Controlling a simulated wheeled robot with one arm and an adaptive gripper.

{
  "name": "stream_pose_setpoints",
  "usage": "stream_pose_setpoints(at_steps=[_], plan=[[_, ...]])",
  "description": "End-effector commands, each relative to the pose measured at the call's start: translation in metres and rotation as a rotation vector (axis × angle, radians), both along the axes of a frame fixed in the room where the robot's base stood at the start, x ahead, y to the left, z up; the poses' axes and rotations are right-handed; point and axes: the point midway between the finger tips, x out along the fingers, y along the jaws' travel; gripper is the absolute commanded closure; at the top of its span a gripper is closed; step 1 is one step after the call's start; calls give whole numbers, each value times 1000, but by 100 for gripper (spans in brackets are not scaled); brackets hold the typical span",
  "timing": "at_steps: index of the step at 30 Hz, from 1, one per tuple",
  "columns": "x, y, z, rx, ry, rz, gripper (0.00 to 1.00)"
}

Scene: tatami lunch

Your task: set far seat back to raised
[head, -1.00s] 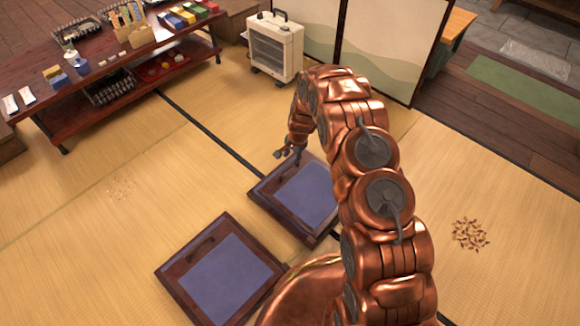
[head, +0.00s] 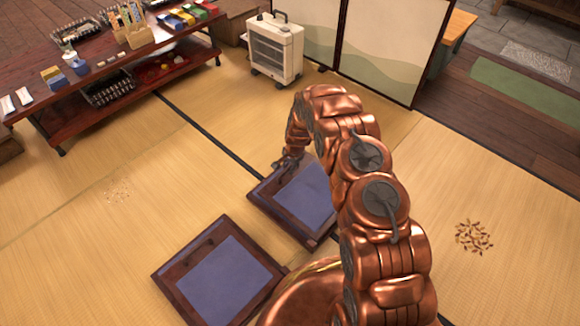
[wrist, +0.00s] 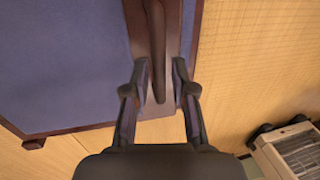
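The far seat (head: 309,195) is a dark wooden frame with a blue pad and lies flat on the tatami, partly behind my arm. In the wrist view its blue pad (wrist: 65,60) fills the left, with a raised brown wooden bar (wrist: 156,45) along the frame edge. My gripper (wrist: 160,72) is open over that edge, one finger on each side of the bar's near end, with gaps between. In the head view my gripper (head: 287,162) is at the seat's upper left edge. Whether it touches the frame cannot be told.
A similar near seat (head: 222,280) lies flat at the lower left. A white heater (head: 275,48) stands by the painted screen (head: 385,45). A low dark table (head: 110,65) with goods is at the upper left.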

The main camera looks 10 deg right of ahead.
Motion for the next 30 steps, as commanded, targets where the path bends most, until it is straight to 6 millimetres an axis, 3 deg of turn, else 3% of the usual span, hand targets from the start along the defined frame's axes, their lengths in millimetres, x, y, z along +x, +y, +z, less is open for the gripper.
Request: stream_pose_setpoints(at_steps=[6, 30], plan=[[0, 0, 0, 0, 0, 0, 100], [8, 1, 10, 13, -28, 3, 100]])
